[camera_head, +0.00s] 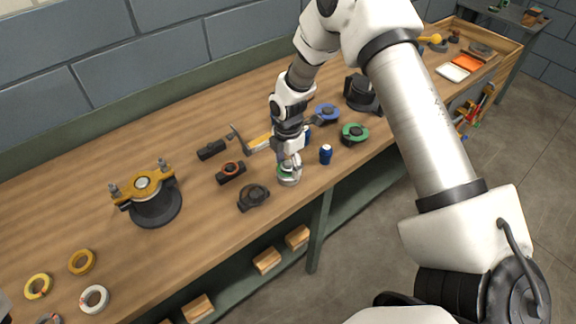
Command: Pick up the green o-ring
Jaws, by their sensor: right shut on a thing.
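My right gripper (289,163) points down at a small round pale dish (289,181) near the table's front edge. It is shut on the green o-ring (283,168), a small green band showing at the dish's top between and beside the fingers. The fingers hide much of the ring, and I cannot tell whether it is clear of the dish. My left gripper is not in view.
The wooden table (70,215) holds a black casing with a yellow clamp (147,187), dark parts with an orange ring (230,172), a dark flanged part (254,196), a blue cylinder (326,154) and a green-topped part (354,132). Several loose rings lie front left.

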